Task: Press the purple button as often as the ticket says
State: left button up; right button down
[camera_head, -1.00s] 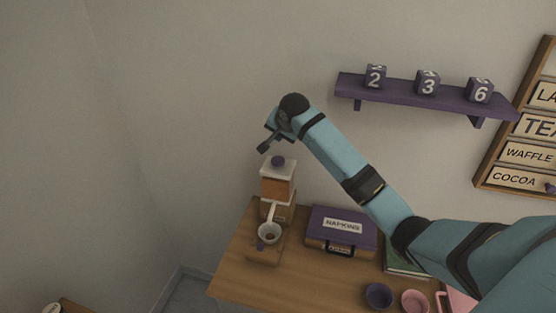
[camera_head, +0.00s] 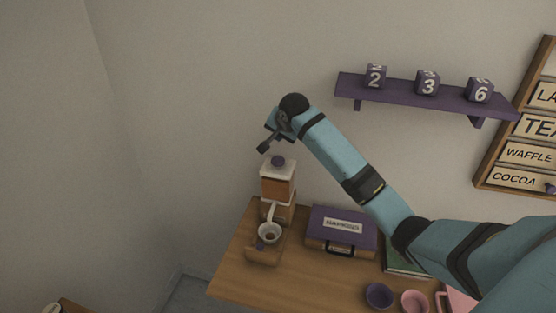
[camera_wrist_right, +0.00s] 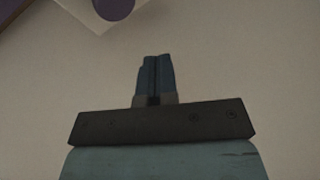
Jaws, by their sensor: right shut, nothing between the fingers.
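The purple button (camera_head: 278,160) is the round knob on the white top of the grinder, which has an orange-brown middle (camera_head: 278,188). It also shows, partly cut off, at the top edge of the right wrist view (camera_wrist_right: 113,7). My right gripper (camera_head: 264,148) is shut and empty, above and slightly left of the button, apart from it. Its closed fingers (camera_wrist_right: 157,62) show in the right wrist view. No ticket can be made out. My left gripper is not in view.
The grinder's cup (camera_head: 269,233) stands on the wooden counter (camera_head: 245,278). A purple napkins box (camera_head: 360,228) sits to its right, with a purple cup (camera_head: 379,295) and pink cup (camera_head: 414,301) in front. A purple shelf (camera_head: 410,95) with number cubes hangs above.

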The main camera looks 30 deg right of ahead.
aim_at(279, 158)
jog(key=shift+r, duration=0.1)
notch_tip(279, 158, up, 4)
jog(key=shift+f, duration=0.2)
dwell(0.5)
jog(key=shift+f+b, duration=0.3)
jog(key=shift+f, duration=4.1)
jog(key=shift+f, duration=0.1)
jog(key=shift+f, duration=0.3)
jog(key=shift+f, duration=0.1)
